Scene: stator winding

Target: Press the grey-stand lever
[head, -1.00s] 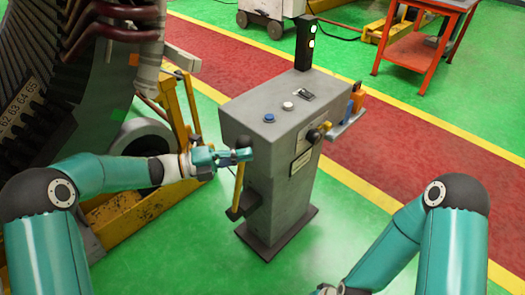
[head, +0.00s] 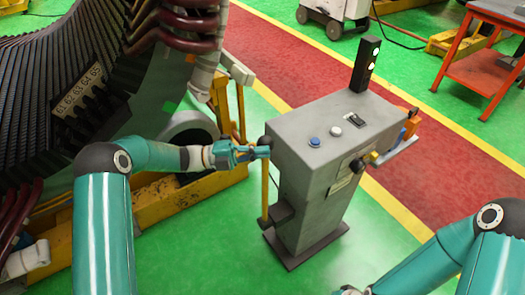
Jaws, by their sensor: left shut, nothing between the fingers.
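The grey stand (head: 318,180) stands upright on the green floor, right of centre, with a blue and a white button on top. The tips hide part of the lever. My right gripper (head: 350,291) shows only partly at the bottom edge, well away from the stand.
A large dark stator (head: 95,75) on a yellow frame (head: 160,205) fills the left side, close to my left arm. A second dark knob (head: 357,165) and a side shelf (head: 395,150) stick out at the stand's right. Green floor is clear in front.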

